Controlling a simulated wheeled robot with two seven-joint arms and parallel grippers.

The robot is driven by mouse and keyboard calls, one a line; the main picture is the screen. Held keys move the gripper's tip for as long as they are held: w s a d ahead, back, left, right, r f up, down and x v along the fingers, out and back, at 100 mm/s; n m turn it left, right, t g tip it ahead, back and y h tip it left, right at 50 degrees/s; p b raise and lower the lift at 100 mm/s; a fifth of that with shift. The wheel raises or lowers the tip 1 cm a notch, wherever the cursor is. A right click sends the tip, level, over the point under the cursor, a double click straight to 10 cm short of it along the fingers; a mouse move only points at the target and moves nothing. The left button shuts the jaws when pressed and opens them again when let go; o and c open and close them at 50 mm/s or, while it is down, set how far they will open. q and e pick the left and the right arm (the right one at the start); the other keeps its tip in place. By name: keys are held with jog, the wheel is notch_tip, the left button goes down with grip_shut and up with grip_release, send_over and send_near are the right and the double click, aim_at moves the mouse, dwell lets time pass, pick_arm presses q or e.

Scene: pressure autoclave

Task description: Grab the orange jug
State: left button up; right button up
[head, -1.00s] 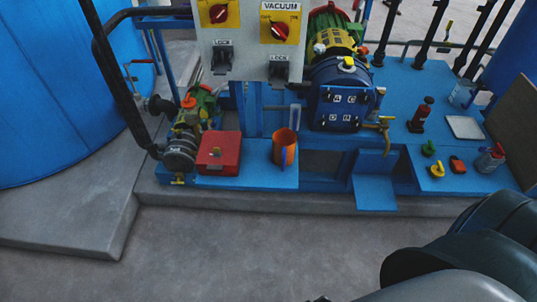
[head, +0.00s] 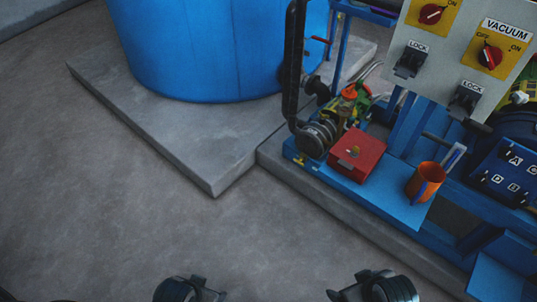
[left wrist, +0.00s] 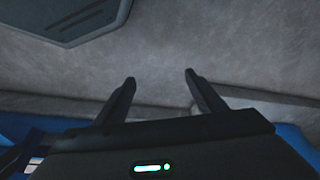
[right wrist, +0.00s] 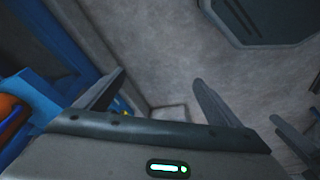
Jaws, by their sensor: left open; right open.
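The orange jug (head: 428,178) stands upright on the blue skid's front ledge, right of a red box, in the head view. A blue strip, perhaps its handle, shows on its near side. My right gripper (head: 348,285) is low in the head view, left of and nearer than the jug, apart from it. In the right wrist view its jaws (right wrist: 160,82) are open and empty, and an orange shape, likely the jug (right wrist: 12,112), is cut off at the left edge. My left gripper (head: 210,287) is further left; its jaws (left wrist: 160,77) are open and empty.
The red box (head: 357,155) sits left of the jug. A grey control panel (head: 440,75) overhangs behind it. A pump and black pipe (head: 296,65) stand at the skid's left end. A blue tank (head: 215,50) stands on a concrete plinth (head: 150,110). The front floor is clear.

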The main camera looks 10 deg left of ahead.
jog(key=w+a+r+n, duration=0.3)
jog(key=w+r+n, duration=0.2)
jog(key=w+n, duration=0.25)
pick_arm(q)
notch_tip(320, 180, down, 24)
jog(key=s+d+t, duration=0.1)
jog(key=d, duration=0.1)
jog(key=shift+d+f+t+h+b, duration=0.25)
jog(key=shift+d+t+h+b, duration=0.05)
jog(key=shift+d+t+h, duration=0.1)
pick_arm(e)
jog(key=n+g+h, duration=0.1)
jog(key=n+h, duration=0.4)
jog(key=n, duration=0.7)
send_near(424, 178)
jog(key=shift+v, duration=0.9)
jog(key=shift+w+a, duration=0.1)
jog(key=x, duration=1.1)
jog(key=shift+f+p, duration=0.2)
jog(key=shift+p, duration=0.15)
jog(key=shift+w+d+f, duration=0.15)
jog(key=shift+d+f, duration=0.05)
jog(key=shift+f, duration=0.15)
pick_arm(q)
jog(key=shift+w+d+r, duration=0.15)
jog(key=shift+d+r, duration=0.05)
